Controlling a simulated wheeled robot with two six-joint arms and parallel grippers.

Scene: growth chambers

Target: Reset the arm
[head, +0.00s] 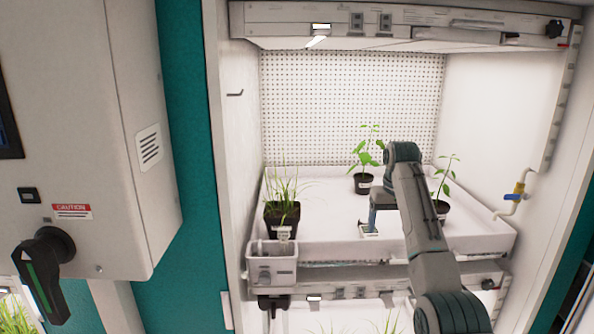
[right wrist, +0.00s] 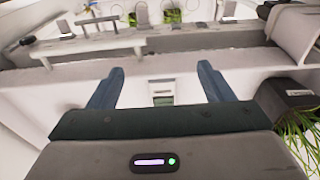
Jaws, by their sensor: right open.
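My right arm reaches into the growth chamber from the lower right in the head view. Its gripper (head: 371,222) points down over the white tray (head: 325,235), between the potted plants. In the right wrist view the two blue fingers of the gripper (right wrist: 160,82) stand wide apart with nothing held. A small pale card-like piece (right wrist: 162,99) shows between and beyond the fingers; it also shows low by the gripper in the head view (head: 370,231). Whether a finger touches it, I cannot tell. My left gripper is not in view.
A grassy plant in a black pot (head: 282,218) stands at the tray's left. Leafy plants stand in a pot (head: 364,184) behind the gripper and a pot (head: 441,208) right of my arm. A grey bin (head: 272,264) hangs at the front left. A yellow valve (head: 518,190) is on the right wall.

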